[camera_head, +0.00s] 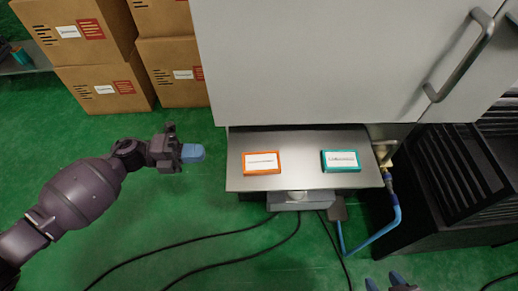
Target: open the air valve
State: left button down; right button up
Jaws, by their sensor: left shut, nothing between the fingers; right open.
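A small valve-like fitting (388,178) sits beside the right edge of the metal shelf, below a pale bracket, with a blue hose (391,222) running down from it. It is too small to tell its handle position. My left gripper (193,153) is shut and empty above the green floor, left of the shelf and well away from the fitting. My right gripper (384,282) shows only its blue fingertips at the bottom edge, apart and empty, below the fitting and the hose.
The metal shelf (300,140) holds an orange box (261,162) and a teal box (341,161). A large grey cabinet (300,60) with a handle (460,60) stands behind. Dark crates (455,175) stand at right, cardboard boxes (105,88) at upper left. Black cables cross the floor.

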dwell(0.3)
pick_arm(q)
jog(key=d+b, duration=0.1)
jog(key=d, duration=1.3)
jog(key=shift+f, duration=0.15)
pick_arm(e)
jog(key=shift+w+a, duration=0.15)
jog(key=shift+w, duration=0.1)
